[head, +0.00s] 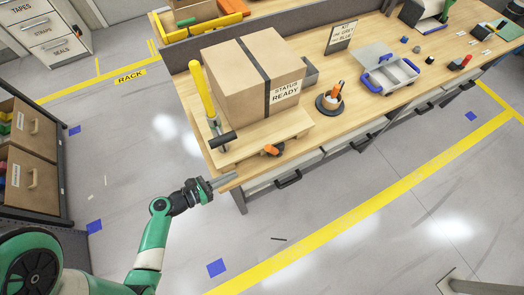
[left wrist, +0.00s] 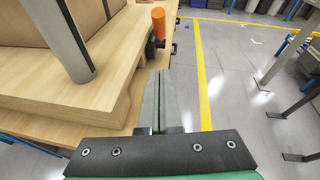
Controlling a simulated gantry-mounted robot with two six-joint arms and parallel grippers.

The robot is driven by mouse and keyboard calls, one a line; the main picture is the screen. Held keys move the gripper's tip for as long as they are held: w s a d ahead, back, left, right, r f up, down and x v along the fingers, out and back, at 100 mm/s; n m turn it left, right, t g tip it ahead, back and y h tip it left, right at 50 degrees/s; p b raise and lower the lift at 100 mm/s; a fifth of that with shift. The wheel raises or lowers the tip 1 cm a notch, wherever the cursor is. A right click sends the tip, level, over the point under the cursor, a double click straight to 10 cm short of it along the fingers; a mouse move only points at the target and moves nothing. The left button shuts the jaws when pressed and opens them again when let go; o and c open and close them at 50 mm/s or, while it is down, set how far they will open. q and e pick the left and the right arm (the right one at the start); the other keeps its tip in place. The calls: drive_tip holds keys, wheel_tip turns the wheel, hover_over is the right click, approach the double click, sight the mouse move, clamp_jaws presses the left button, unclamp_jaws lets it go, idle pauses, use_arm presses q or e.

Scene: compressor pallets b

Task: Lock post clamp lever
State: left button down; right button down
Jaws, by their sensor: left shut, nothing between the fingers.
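A post (head: 203,90) with a yellow upper part and a grey lower part stands upright at the left corner of the wooden pallet (head: 292,128). Its grey part shows in the left wrist view (left wrist: 62,38). A black bar-shaped handle (head: 223,140) sits by the post's foot. An orange-handled lever (head: 271,150) is at the pallet's front edge; its orange grip sticks up in the left wrist view (left wrist: 158,22). I cannot tell whether it is locked. My left gripper (head: 230,178) is shut and empty, beside the pallet's near corner, apart from the lever. It also shows in the left wrist view (left wrist: 159,76).
A strapped cardboard box (head: 227,83) sits on the pallet, close behind the post. A black round stand with an orange-and-white item (head: 330,101) and a blue-handled tray (head: 390,77) are further right on the bench. Open floor lies in front.

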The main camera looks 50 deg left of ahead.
sight(273, 150)
use_arm(q)
drive_tip(key=b+x, duration=0.5)
drive_tip(key=x, duration=0.5)
drive_tip(key=shift+w, duration=0.35)
drive_tip(key=shift+w+r+p, duration=0.4)
drive_tip(key=shift+w+r, duration=0.4)
drive_tip(key=shift+w, duration=0.3)
drive_tip(key=shift+w+r, duration=0.15)
drive_tip(key=shift+w, duration=0.25)
